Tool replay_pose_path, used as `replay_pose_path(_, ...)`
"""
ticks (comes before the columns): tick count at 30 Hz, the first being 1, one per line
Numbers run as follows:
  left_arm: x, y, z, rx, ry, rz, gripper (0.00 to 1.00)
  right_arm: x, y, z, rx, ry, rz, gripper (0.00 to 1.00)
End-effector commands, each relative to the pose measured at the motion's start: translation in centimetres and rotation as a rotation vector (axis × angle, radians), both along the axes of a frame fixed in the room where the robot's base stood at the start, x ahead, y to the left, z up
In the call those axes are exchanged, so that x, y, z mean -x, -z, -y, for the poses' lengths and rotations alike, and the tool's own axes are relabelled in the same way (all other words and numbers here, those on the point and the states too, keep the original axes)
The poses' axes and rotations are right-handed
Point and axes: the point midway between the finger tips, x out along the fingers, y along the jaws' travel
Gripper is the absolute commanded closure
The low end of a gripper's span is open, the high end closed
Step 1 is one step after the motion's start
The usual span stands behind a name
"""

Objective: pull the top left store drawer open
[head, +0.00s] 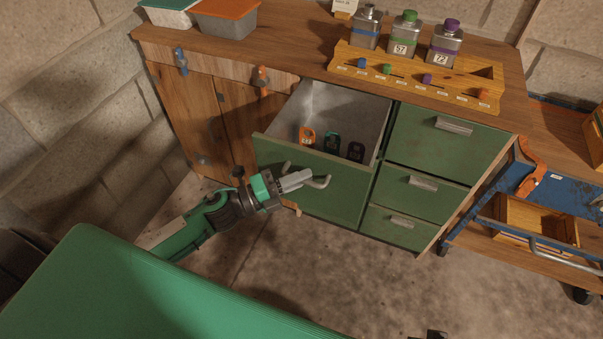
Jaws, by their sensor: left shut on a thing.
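The top left store drawer (335,205) is pulled out from the cabinet, with its green front well forward of the other fronts. Its grey metal inside (345,105) shows from above. Several tagged things lie in it: an orange one (307,137), a dark green one (331,142) and a black one (356,152). My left gripper (305,180) is at the drawer front, shut on its metal handle (323,182). The fingers hide part of the handle. A small dark part at the bottom edge may be my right gripper (428,335); its fingers cannot be made out.
Three green drawers (432,143) on the right are shut. Wooden doors (195,115) stand left of the open drawer. A wooden rack (425,75) with bottles is on the worktop. A blue cart (530,190) stands at the right. The floor in front is clear.

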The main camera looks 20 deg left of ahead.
Motion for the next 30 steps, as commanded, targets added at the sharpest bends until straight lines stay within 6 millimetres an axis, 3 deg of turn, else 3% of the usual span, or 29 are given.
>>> replay_pose_path(11,0.1,0.0,0.0,-0.001,0.0,-0.001,1.0,0.0,0.0,0.0,0.0,0.0,0.001,0.64)
replay_pose_path(12,0.1,0.0,0.0,-0.001,0.0,-0.001,0.86,0.0,0.0,0.0,0.0,0.0,0.001,0.64)
replay_pose_path(15,0.1,0.0,0.0,-0.001,0.0,-0.001,0.67,0.0,0.0,0.0,0.0,0.0,0.001,0.64)
replay_pose_path(30,1.0,0.4,-1.0,-0.001,0.0,-0.002,0.67,0.0,0.1,0.0,0.0,0.0,-0.001,0.64)
